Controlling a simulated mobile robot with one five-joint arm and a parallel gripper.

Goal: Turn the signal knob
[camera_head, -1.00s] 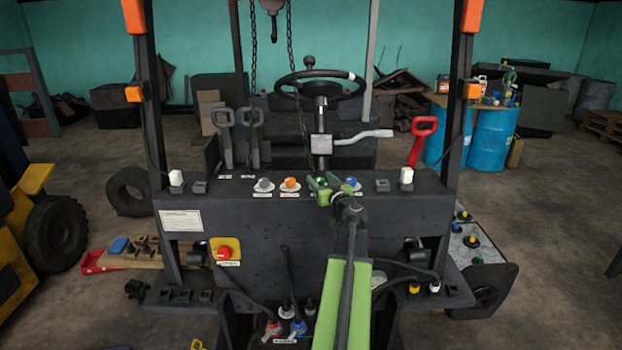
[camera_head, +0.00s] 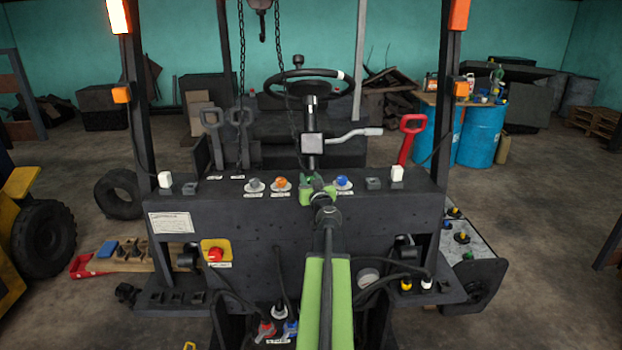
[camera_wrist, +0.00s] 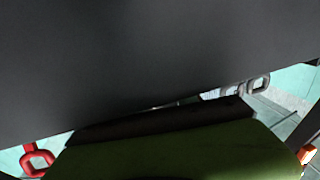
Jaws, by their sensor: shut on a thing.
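A row of coloured knobs sits on top of the dark dashboard (camera_head: 330,222) of the stripped forklift. From left to right they are a grey knob (camera_head: 255,185), an orange knob (camera_head: 281,184), a green knob (camera_head: 310,177) and a blue knob (camera_head: 342,182). My gripper (camera_head: 314,187) is shut on the green knob, which its jaws partly hide. The labels are too small to read. The upper left orange lamp (camera_head: 119,15) glows brightly; the upper right lamp (camera_head: 459,14) is plain orange. In the wrist view a dark surface hides the knob and fingertips.
The steering wheel (camera_head: 309,82) and its column stand just behind the knobs. A red lever (camera_head: 412,135) rises at the right and a red stop button (camera_head: 215,255) sits at the lower left. Hanging chains and dark uprights flank the dashboard.

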